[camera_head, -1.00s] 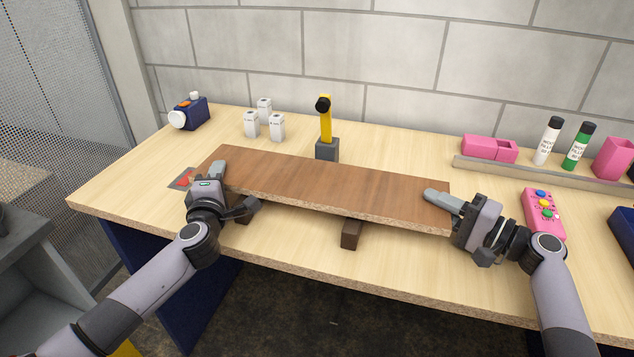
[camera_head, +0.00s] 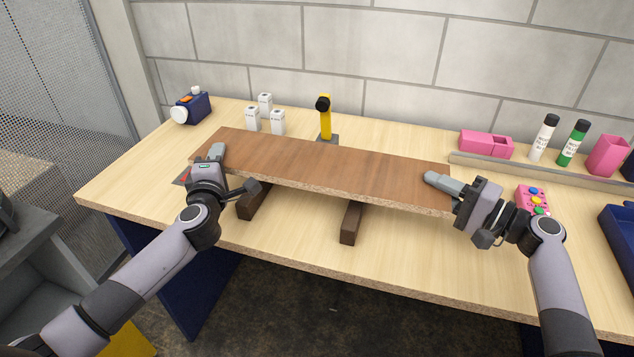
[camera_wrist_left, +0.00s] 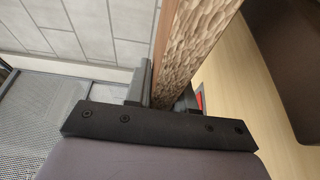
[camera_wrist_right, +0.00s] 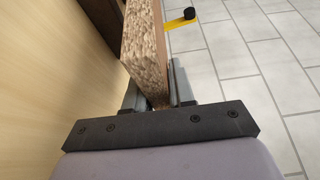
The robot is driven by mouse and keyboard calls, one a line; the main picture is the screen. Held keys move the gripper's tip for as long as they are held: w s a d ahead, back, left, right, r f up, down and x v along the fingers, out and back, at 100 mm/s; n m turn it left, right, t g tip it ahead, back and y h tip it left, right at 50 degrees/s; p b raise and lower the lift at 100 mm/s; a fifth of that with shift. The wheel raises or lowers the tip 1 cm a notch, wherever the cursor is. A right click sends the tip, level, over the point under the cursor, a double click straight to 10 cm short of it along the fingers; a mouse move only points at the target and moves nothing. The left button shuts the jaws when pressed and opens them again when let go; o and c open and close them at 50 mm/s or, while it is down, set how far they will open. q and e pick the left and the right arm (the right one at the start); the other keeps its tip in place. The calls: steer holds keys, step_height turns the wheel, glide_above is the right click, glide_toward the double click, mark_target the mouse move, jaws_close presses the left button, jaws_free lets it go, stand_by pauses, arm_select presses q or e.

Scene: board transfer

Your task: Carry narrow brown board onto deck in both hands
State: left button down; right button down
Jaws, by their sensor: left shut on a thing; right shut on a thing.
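The narrow brown board (camera_head: 320,168) is held roughly level above the table in the head view, with a pale, rough near edge. My left gripper (camera_head: 214,156) is shut on its left end, and my right gripper (camera_head: 438,183) is shut on its right end. Each wrist view shows the board's edge between the jaws, in the left wrist view (camera_wrist_left: 190,60) and the right wrist view (camera_wrist_right: 145,50). Two dark brown bars, a left one (camera_head: 254,202) and a right one (camera_head: 350,225), lie on the table, their far parts hidden by the board. I cannot tell which thing is the deck.
Behind the board stand a yellow upright tool (camera_head: 325,120), several white bottles (camera_head: 265,115) and a blue device (camera_head: 190,107). A pink button box (camera_head: 534,199) is beside my right gripper. A ledge (camera_head: 550,170) with pink holders is at back right. The table's front (camera_head: 430,255) is clear.

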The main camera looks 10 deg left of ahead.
arm_select(q)
steer(key=shift+s+a+r, duration=0.1)
steer(key=shift+a+r, duration=0.05)
steer(key=shift+r, duration=0.05)
arm_select(e)
steer(key=shift+s+d+r, duration=0.1)
